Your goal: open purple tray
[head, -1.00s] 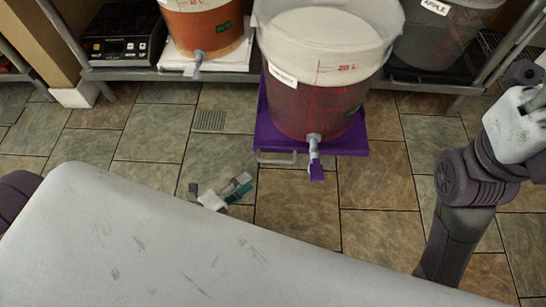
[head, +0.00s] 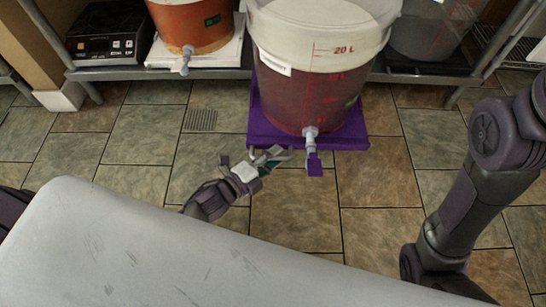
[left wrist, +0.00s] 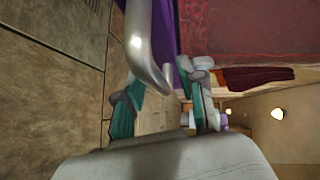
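The purple tray (head: 345,139) juts out from under the rack and carries a large bucket (head: 310,95) of dark red liquid with a grey spigot. The tray's front has a metal bar handle, mostly hidden by my gripper in the head view; it shows large in the left wrist view (left wrist: 147,45). My left gripper (head: 270,159) is at the tray's front left, by the handle. In the left wrist view its teal fingers (left wrist: 165,95) are spread apart, with the handle's bend reaching between them. I cannot tell whether they touch it. My right gripper is out of view.
An orange-brown bucket (head: 193,22) stands on a white board (head: 215,55) on the low rack, with a black appliance (head: 108,35) to its left. A grey bucket (head: 425,30) stands at the right. The tiled floor in front is clear.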

